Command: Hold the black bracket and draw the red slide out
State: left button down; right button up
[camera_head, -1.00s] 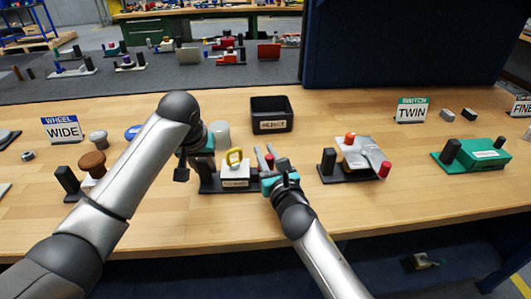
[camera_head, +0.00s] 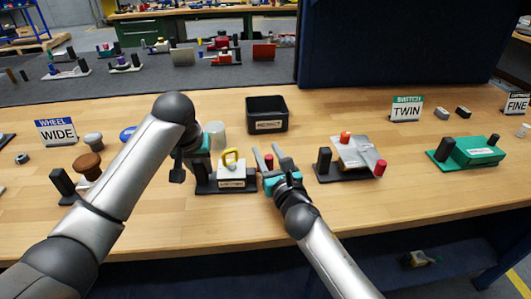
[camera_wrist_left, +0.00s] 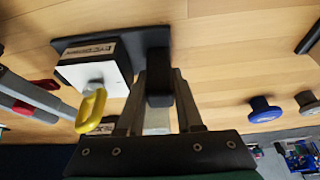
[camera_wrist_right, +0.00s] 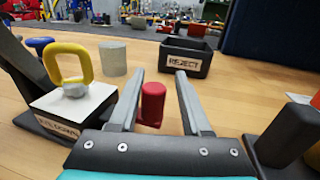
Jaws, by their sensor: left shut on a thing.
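A black base (camera_head: 208,188) carries a labelled white block (camera_head: 231,179) topped by a yellow ring (camera_head: 231,156). My left gripper (camera_head: 196,158) is shut on the upright black bracket (camera_wrist_left: 159,88) at the base's left end. The red slide (camera_wrist_right: 152,103) shows as a red knob to the right of the white block, with a visible gap between them. My right gripper (camera_head: 268,154) is open, its fingers on either side of the knob. A gap shows between the knob and the right finger. Whether the knob still joins the block is hidden.
A black reject bin (camera_head: 267,117) stands behind. A pale cylinder (camera_head: 215,134) is behind the fixture. A grey fixture with red knobs (camera_head: 353,155) stands close on the right, a green one (camera_head: 469,152) farther right. Bare wood lies in front.

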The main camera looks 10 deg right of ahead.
pick_arm(q)
jog(key=shift+s+a+f, duration=0.1)
jog(key=shift+s+f, duration=0.1)
jog(key=shift+f, duration=0.15)
pick_arm(e)
jog(key=shift+o, duration=0.3)
jog(key=shift+a, duration=0.1)
jog(key=shift+s, duration=0.1)
jog(key=s, duration=0.4)
jog(key=s+d, duration=0.1)
jog(key=s, duration=0.2)
jog(key=s+d, duration=0.1)
jog(key=s, duration=0.3)
jog(key=shift+s+d, duration=0.2)
jog(key=shift+s, duration=0.15)
pick_arm(q)
jog(key=c, duration=1)
grip_release()
jog(key=shift+o, duration=1.4)
jog(key=shift+w, duration=0.15)
jog(key=shift+o, duration=1.2)
jog(key=shift+r, duration=0.2)
jog(key=shift+r, duration=0.1)
